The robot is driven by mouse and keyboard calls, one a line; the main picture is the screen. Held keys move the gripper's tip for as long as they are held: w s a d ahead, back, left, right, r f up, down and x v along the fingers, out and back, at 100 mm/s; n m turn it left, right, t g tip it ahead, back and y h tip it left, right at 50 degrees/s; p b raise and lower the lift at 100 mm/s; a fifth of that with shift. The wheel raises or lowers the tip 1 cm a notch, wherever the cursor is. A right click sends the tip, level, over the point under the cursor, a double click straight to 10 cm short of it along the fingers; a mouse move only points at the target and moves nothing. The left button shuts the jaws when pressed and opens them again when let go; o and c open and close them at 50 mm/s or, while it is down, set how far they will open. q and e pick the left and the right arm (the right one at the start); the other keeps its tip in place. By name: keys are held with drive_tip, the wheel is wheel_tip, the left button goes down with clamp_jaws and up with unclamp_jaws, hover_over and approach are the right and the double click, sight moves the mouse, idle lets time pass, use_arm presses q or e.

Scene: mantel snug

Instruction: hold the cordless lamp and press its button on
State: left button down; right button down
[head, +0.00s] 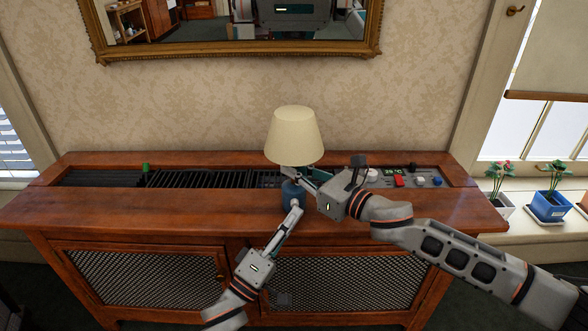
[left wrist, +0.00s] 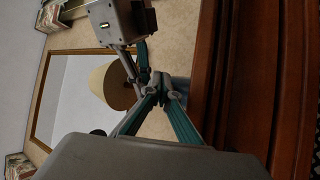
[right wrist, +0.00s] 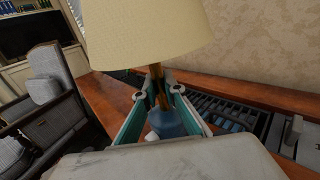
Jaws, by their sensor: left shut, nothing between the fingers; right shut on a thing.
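The cordless lamp has a cream shade (head: 294,136) and a blue base (head: 291,194), and it stands upright at the wooden cabinet's front. In the right wrist view its brass stem (right wrist: 157,84) runs between shade and base. My right gripper (head: 306,178) is shut on the stem, just under the shade. My left gripper (head: 297,205) is shut and empty, with its tips close to the front of the base. In the left wrist view its tips (left wrist: 162,80) overlap the lamp, so I cannot tell whether they touch it. I cannot make out the button.
The wooden cabinet (head: 150,215) has a dark slatted grille (head: 205,179) in its top. A control panel with a red switch (head: 399,181) and knobs lies right of the lamp. A green object (head: 146,167) sits at left. Potted plants (head: 547,205) stand on the right sill.

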use_arm(q)
drive_tip(key=shift+w, duration=0.55)
idle(0.5)
drive_tip(key=shift+s, duration=1)
drive_tip(key=shift+s, duration=0.1)
drive_tip(key=s, duration=0.5)
drive_tip(key=shift+s+d, duration=0.1)
drive_tip(key=shift+s, duration=0.3)
use_arm(e)
drive_tip(key=c, duration=2)
unclamp_jaws()
drive_tip(key=shift+c, duration=0.2)
